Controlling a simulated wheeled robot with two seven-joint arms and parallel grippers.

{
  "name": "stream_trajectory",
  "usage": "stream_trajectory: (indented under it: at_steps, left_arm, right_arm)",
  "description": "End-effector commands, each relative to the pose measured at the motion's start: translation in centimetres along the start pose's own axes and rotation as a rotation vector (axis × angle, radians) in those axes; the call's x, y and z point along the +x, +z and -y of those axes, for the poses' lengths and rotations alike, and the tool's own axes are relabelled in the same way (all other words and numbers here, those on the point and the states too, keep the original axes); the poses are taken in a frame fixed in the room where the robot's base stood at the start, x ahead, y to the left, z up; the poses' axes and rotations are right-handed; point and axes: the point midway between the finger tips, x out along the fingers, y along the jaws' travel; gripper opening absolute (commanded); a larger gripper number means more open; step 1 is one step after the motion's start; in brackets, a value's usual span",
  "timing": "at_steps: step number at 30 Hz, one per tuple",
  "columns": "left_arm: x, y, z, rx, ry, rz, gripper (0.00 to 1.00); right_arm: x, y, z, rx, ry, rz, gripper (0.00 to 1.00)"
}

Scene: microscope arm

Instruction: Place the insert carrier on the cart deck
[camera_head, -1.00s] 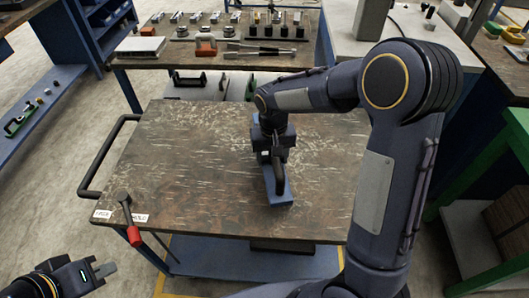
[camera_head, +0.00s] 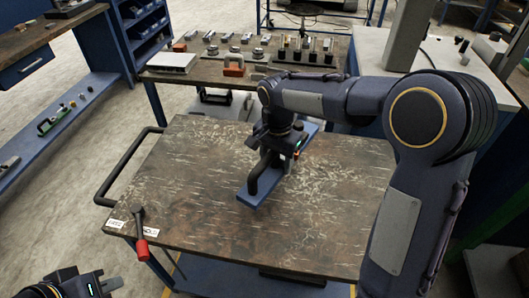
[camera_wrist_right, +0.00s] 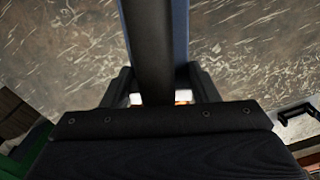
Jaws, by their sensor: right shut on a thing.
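The insert carrier (camera_head: 252,196) is a long blue bar with a black arched handle, lying diagonally over the middle of the cart deck (camera_head: 200,215), a worn brown top. My right gripper (camera_head: 280,150) is shut on the carrier's handle from above. In the right wrist view, the black handle (camera_wrist_right: 150,50) runs between the fingers with a strip of the blue bar (camera_wrist_right: 180,30) beside it. I cannot tell whether the bar touches the deck or hangs just above it. My left gripper (camera_head: 105,286) is at the bottom left, apart from the deck; its opening is unclear.
A red-handled lever (camera_head: 141,240) and white labels sit at the deck's front left corner. A black push handle (camera_head: 112,180) is on the left. A bench (camera_head: 165,78) with small parts stands behind. Much of the deck is bare.

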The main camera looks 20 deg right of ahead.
Motion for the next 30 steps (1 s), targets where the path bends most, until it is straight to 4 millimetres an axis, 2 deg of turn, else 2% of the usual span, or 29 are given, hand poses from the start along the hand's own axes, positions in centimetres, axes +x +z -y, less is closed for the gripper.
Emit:
stream_trajectory:
  at_steps: [4,6,12,22,27,30]
  left_arm:
    - [-0.1,-0.1,-0.1,0.000,0.000,0.000,0.00]
    - [0.0,0.0,0.0,0.000,0.000,0.000,0.00]
    - [0.0,0.0,0.0,0.000,0.000,0.000,0.00]
    - [0.0,0.0,0.0,0.000,0.000,0.000,0.00]
    - [0.1,0.1,0.1,0.000,0.000,0.000,0.00]
    - [0.2,0.1,0.1,0.000,0.000,0.000,0.00]
  right_arm:
    - [1.1,-0.6,-3.1,0.003,-0.004,-0.002,0.11]
    - [2.6,-0.7,-4.0,0.000,-0.001,-0.001,0.11]
    - [5.2,-1.1,-6.0,-0.001,-0.003,-0.001,0.11]
    - [7.3,-1.4,-7.7,-0.001,-0.002,-0.002,0.11]
    - [9.5,-1.3,-7.5,-0.003,-0.002,-0.001,0.11]
    - [10.0,-1.3,-7.5,-0.003,-0.004,-0.002,0.11]
